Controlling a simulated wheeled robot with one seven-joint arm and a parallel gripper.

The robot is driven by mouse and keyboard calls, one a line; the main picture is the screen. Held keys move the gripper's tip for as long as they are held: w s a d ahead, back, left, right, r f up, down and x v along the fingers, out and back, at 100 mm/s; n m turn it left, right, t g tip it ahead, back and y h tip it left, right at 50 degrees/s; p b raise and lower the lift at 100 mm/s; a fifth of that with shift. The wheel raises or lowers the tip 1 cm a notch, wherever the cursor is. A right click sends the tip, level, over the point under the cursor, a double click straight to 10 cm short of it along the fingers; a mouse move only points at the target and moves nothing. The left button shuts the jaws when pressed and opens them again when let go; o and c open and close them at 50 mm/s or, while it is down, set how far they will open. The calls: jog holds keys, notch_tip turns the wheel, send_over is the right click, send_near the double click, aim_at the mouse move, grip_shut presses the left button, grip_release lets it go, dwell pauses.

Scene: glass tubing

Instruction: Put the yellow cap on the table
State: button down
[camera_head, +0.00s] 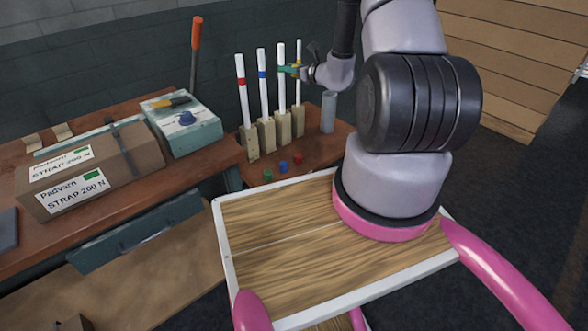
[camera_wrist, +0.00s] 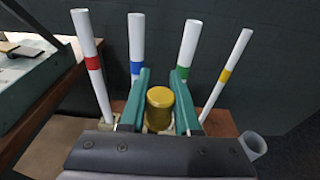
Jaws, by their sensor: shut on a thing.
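My gripper (camera_head: 289,69) is shut on the yellow cap, which is small in the head view. In the wrist view my gripper (camera_wrist: 161,74) has its two green fingers on either side of the yellow cap (camera_wrist: 159,97), a short gold-yellow cylinder. The gripper is raised beside the upper parts of the white tubes, well above the brown table (camera_head: 320,152). Its fingers overlap the tubes in the head view, so contact cannot be told.
White tubes with red (camera_wrist: 93,63), blue (camera_wrist: 136,67), green (camera_wrist: 184,73) and yellow (camera_wrist: 225,75) bands stand in blocks. Green (camera_head: 267,175), blue (camera_head: 283,167) and red (camera_head: 298,158) caps lie on the table front. A grey cylinder (camera_head: 328,112) stands right.

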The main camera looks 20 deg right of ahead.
jog(key=d+f, duration=0.3)
jog(key=f, duration=0.5)
jog(key=d+f, duration=0.3)
jog(key=f, duration=0.5)
send_over(312, 154)
notch_tip(312, 154, down, 18)
jog(key=shift+r, duration=0.2)
jog(key=shift+f, duration=2.15)
jog(key=shift+f, duration=0.15)
jog(key=c, duration=0.6)
grip_release()
